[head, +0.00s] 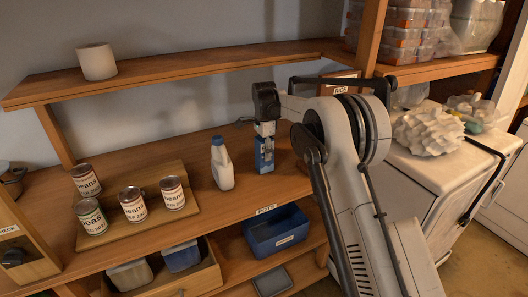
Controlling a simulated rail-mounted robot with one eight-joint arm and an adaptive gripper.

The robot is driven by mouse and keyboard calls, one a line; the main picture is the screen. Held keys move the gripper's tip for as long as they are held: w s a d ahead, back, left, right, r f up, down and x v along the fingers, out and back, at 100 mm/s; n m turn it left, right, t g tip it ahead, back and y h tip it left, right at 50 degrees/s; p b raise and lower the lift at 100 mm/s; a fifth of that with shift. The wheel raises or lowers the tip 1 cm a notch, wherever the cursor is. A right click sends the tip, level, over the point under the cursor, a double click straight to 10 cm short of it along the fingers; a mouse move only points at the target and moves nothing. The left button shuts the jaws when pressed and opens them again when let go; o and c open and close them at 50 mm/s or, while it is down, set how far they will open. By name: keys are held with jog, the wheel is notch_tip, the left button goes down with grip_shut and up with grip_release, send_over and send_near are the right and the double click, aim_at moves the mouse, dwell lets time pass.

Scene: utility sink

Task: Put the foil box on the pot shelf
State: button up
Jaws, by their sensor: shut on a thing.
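My gripper (265,132) points down over the wooden counter and is shut on a small upright blue box, which I take as the foil box (265,160). The gripper covers the box's top. The box's base is at or just above the counter; I cannot tell if it touches. A label that seems to read "POTS" (265,209) is on the counter's front edge. Below it is a lower wooden shelf (232,257) with a blue bin (287,243) on it.
A white bottle (222,166) stands just left of the box. Several bean cans (132,204) stand on a wooden board farther left. An upper shelf (200,68) with a white roll (97,61) runs above the counter. A white appliance (420,180) is at right.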

jog(key=shift+f, duration=0.2)
jog(key=o, duration=1.3)
